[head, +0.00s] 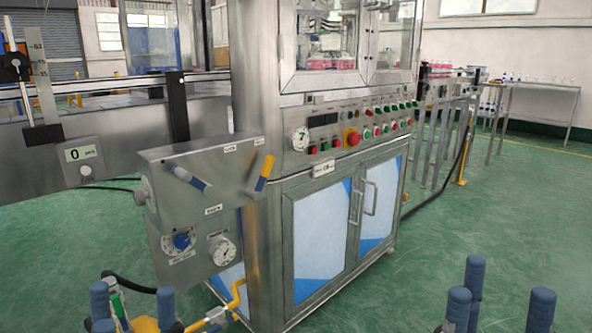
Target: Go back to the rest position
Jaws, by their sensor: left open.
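My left gripper (132,304) shows at the lower left edge, its blue fingertips pointing up and spread apart. It is open, and I see nothing held between the fingers. My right gripper (497,298) shows at the lower right, its blue fingertips also spread with an empty gap between them. Both grippers are low in the picture, in front of the steel crimping machine (262,215) and apart from each other. The bodies of both grippers are mostly cut off by the bottom edge.
A yellow pipe (238,296) runs low near my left gripper. A conveyor (445,90) stands behind at right. Green floor (500,205) is open at right.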

